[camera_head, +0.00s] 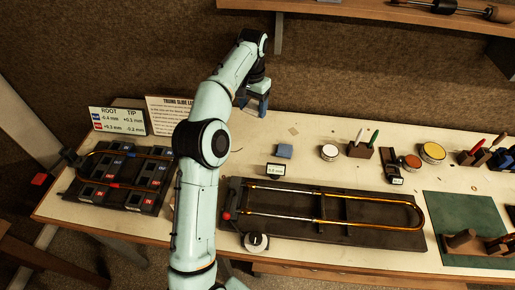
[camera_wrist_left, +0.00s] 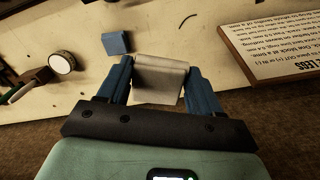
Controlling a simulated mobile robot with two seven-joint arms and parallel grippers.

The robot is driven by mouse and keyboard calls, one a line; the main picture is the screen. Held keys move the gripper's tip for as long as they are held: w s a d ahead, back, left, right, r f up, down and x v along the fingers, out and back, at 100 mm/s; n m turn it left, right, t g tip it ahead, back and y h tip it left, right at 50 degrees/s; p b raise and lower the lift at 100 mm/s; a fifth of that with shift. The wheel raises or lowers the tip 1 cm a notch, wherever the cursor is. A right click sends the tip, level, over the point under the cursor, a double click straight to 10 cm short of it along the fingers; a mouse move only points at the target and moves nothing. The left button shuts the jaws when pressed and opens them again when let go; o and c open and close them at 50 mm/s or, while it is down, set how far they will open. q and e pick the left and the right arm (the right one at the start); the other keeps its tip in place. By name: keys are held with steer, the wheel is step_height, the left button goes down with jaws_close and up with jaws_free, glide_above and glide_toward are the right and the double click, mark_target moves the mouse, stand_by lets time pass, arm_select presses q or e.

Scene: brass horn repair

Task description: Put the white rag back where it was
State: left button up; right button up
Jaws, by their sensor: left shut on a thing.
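The white rag (camera_wrist_left: 158,84) shows in the left wrist view, held between the two blue fingers of my left gripper (camera_wrist_left: 158,68). It spans the gap between the fingers, and its lower part hangs toward the wrist. In the head view my left gripper (camera_head: 253,104) is at the back edge of the bench, behind the blue cloth; the rag cannot be made out there. Whether the rag touches the bench top I cannot tell. My right gripper is in neither view.
A blue cloth (camera_head: 284,151) lies on the bench (camera_head: 225,158), with a round tin (camera_head: 329,152) to its right. The brass slide (camera_head: 370,198) lies on a dark board at the front. A text placard (camera_head: 168,115) stands left of my arm.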

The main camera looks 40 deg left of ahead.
mark_target(253, 151)
arm_select(q)
steer(key=f, duration=2)
steer(key=shift+a, duration=0.2)
steer(key=shift+f, duration=0.1)
steer(key=o, duration=1.1)
step_height(253, 151, up, 12)
steer(key=shift+r, duration=0.2)
steer(key=shift+f, duration=0.1)
